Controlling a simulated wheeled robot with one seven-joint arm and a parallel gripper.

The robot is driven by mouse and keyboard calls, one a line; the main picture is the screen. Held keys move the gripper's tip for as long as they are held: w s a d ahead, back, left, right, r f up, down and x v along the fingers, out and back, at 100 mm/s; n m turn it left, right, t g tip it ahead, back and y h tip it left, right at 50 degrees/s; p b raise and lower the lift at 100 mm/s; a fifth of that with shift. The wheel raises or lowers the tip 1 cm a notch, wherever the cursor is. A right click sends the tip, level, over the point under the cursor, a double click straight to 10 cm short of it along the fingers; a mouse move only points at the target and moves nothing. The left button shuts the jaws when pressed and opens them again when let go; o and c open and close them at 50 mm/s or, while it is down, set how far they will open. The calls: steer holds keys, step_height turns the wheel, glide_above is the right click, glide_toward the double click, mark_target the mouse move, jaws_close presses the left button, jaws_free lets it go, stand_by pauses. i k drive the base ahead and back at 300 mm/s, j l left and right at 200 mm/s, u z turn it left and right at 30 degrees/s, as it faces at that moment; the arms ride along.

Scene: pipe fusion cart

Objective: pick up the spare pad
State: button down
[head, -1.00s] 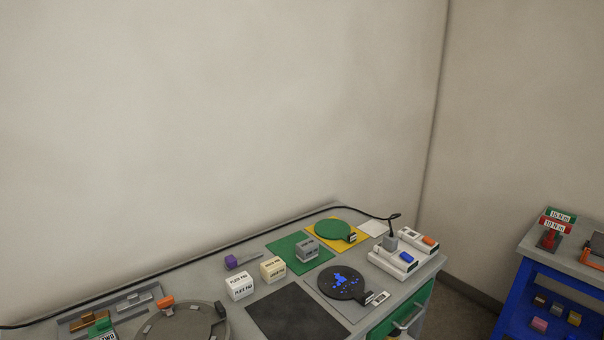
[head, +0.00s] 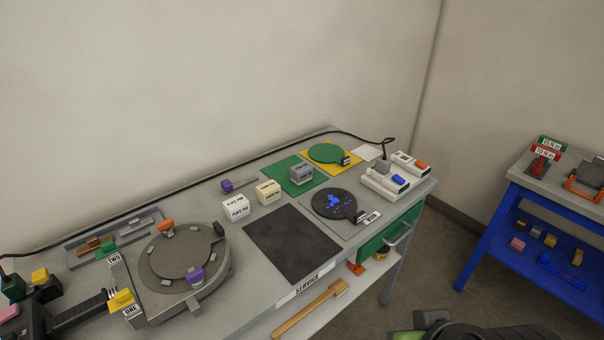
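Three labelled pad blocks stand on the grey cart top in the head view. A white block (head: 236,209) has a label that seems to read PLATE PAD. A cream block (head: 268,192) stands to its right, its first word too small to read. A grey block (head: 302,173) sits on a green mat (head: 278,171), its label also unclear. I cannot tell for certain which block is the spare pad. Dark and green parts at the bottom edge look like my arm. I see no gripper fingers and nothing held.
A round turntable (head: 182,254) stands at left. A black mat (head: 292,244) lies bare in front of the blocks. A black cable runs along the back edge. A blue cart (head: 497,235) stands apart at right.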

mark_target(302, 172)
steer(key=i+l+u, duration=0.1)
steer(key=i+u, duration=0.2)
steer(key=u, duration=0.15)
steer(key=i+l+u, duration=0.2)
steer(key=u, duration=0.25)
steer(key=i+l+u, duration=0.3)
steer(key=u, duration=0.15)
steer(key=i+l+u, duration=0.2)
steer(key=l+u, duration=0.25)
steer(key=j, duration=0.1)
